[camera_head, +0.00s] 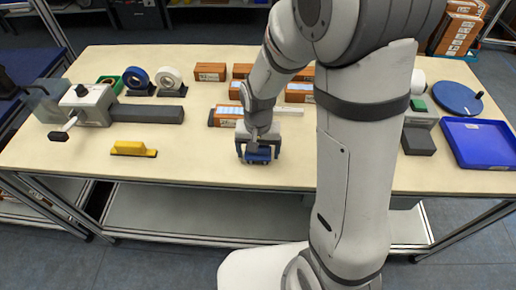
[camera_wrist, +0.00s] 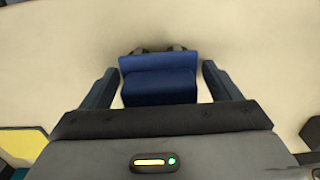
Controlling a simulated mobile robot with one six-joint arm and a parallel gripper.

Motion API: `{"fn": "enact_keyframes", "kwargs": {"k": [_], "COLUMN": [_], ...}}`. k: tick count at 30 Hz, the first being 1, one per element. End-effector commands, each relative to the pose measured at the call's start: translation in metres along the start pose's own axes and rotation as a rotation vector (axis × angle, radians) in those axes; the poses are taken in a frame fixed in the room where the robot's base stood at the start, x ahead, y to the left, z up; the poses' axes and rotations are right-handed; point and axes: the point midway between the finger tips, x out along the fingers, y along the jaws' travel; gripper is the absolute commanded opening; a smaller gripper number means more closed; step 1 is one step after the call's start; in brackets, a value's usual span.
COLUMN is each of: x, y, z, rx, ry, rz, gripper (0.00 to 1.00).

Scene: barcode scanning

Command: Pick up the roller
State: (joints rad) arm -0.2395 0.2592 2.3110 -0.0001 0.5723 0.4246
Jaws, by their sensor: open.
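A blue block-like thing, which I take to be the roller (camera_head: 259,155), is at the table's front middle. In the wrist view the blue roller (camera_wrist: 158,85) shows between the two dark fingers, with a visible gap on each side. My gripper (camera_head: 258,147) is open and straddles it from above, near the tabletop. The gripper body hides the near part of the roller in the wrist view.
Several orange-brown boxes (camera_head: 210,72) stand behind my gripper. A yellow tool (camera_head: 133,149) lies to the left, with a grey vise-like device (camera_head: 88,104) beyond it. A blue tray (camera_head: 480,142) is at the right. The front table edge is close.

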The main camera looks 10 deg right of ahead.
Motion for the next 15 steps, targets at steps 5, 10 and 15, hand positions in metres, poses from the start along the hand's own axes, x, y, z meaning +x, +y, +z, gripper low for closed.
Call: {"fn": "enact_keyframes", "kwargs": {"k": [5,10,15], "x": [-0.0001,-0.0002,-0.0003], "y": [0.0,0.0,0.0], "z": [-0.0002,-0.0003,-0.0003], "rx": [0.0,0.0,0.0], "ry": [0.001,0.001,0.001], "rz": [0.0,0.0,0.0], "gripper": [0.84,0.71,0.57]}}
